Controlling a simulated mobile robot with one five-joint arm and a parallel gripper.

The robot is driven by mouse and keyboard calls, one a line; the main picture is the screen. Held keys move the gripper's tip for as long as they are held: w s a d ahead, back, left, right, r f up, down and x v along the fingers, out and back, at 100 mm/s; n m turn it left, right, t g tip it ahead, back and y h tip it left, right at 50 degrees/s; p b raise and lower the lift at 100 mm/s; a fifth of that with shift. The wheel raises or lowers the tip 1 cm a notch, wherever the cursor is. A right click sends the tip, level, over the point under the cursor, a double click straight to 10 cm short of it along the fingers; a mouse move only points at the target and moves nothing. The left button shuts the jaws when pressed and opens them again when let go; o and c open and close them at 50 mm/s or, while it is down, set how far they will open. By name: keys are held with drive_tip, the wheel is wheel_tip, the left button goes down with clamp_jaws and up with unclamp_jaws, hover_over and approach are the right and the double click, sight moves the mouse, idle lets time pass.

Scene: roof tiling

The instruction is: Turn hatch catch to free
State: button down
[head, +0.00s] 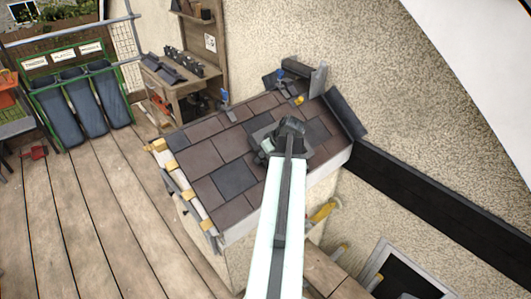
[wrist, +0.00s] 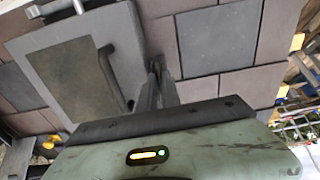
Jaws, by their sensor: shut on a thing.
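The roof hatch is a grey square lid with a darker panel. In the wrist view the hatch (wrist: 55,45) fills the upper left, with a dark curved handle (wrist: 112,75) near its right edge. My gripper (wrist: 157,68) is just right of the hatch's edge, its two narrow fingers shut on a small dark piece, which seems to be the hatch catch. The fingers hide most of it, so its turn cannot be read. In the head view my gripper (head: 290,130) is over the middle of the tiled roof and covers much of the hatch (head: 262,136).
Brown and dark grey tiles (head: 236,178) surround the hatch. Yellow-orange pieces (head: 172,165) line the roof's left edge. A workbench (head: 178,75) and a green rack with dark bins (head: 80,100) stand behind on the wooden deck (head: 90,210). A rendered wall (head: 420,140) rises at the right.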

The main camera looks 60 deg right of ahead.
drive_tip(key=shift+s, duration=0.15)
drive_tip(key=c, duration=1.5)
unclamp_jaws()
drive_tip(key=shift+c, duration=0.2)
drive_tip(key=p+v, duration=0.6)
drive_tip(key=v, duration=0.1)
drive_tip(key=shift+s+r, duration=0.15)
drive_tip(key=shift+r, duration=0.15)
drive_tip(key=shift+a, duration=0.1)
